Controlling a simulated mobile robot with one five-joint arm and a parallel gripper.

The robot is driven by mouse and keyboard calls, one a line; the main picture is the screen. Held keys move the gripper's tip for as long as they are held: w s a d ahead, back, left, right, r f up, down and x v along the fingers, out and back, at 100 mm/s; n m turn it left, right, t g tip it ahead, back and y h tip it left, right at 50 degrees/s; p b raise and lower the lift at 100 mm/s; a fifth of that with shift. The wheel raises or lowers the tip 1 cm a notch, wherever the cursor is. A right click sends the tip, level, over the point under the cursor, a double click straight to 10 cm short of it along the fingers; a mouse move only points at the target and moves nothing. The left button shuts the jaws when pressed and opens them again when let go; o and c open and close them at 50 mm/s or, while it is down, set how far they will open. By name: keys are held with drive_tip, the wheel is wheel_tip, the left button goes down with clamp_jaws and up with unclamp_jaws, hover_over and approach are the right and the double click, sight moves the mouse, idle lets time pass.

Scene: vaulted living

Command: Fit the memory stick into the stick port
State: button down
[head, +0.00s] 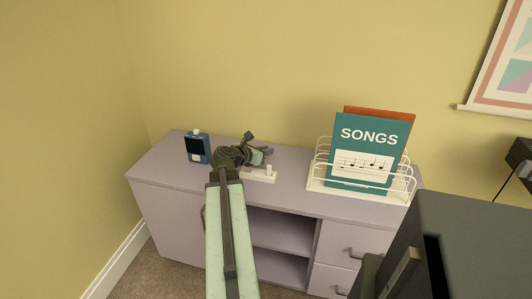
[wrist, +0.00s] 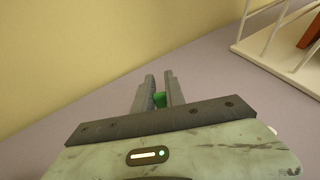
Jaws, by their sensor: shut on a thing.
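My gripper (head: 257,145) is over the cabinet top in the head view. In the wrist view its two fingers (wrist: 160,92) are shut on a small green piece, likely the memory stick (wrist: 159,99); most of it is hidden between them. A low white block (head: 259,175) with a small upright piece on it lies on the cabinet just in front of and below my gripper, partly covered by my arm. A blue device (head: 198,148) with a dark screen stands to the left of my gripper. I cannot tell which of these has the stick port.
The mauve cabinet (head: 300,198) has open shelves and drawers. A white wire rack (head: 400,196) with a teal SONGS book (head: 370,135) stands to the right; its corner shows in the wrist view (wrist: 285,62). Yellow walls close the back and left.

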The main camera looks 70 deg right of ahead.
drive_tip(key=c, duration=1.4)
unclamp_jaws()
drive_tip(key=shift+f, duration=0.15)
